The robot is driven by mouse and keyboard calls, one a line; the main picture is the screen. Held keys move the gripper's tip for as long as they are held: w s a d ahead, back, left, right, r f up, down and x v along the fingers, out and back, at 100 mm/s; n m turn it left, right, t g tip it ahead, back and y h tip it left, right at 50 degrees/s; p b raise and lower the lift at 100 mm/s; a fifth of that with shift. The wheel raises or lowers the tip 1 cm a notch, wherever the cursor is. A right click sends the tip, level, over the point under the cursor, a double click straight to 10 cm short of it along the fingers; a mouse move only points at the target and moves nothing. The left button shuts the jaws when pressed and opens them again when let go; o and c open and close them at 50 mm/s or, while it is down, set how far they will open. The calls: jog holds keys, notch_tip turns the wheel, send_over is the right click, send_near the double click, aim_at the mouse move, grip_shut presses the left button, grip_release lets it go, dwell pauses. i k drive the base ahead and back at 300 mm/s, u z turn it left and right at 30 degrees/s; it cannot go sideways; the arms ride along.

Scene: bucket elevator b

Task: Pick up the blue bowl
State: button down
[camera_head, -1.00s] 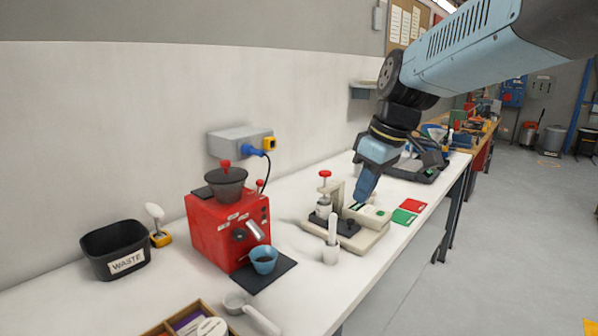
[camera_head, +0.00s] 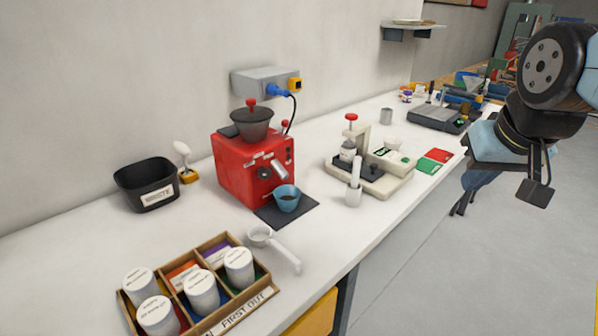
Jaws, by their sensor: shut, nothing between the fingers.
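The blue bowl (camera_head: 288,204) is small and stands upright on a dark mat (camera_head: 300,215), under the spout at the front of the red grinder (camera_head: 235,170). Something dark shows inside it. My gripper (camera_head: 466,200) hangs at the right, beyond the front edge of the white bench and well apart from the bowl. It points down, is shut and holds nothing. Its fingertips are small and hard to make out against the background.
A white scoop (camera_head: 275,245) and a wooden tray (camera_head: 190,330) of white-lidded jars lie in front. A black waste bin (camera_head: 146,184) stands left.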

aim_at(287, 197)
jog(key=z, duration=1.05)
jog(key=k, duration=1.55)
jog(key=u, duration=0.45)
jog(key=i, duration=1)
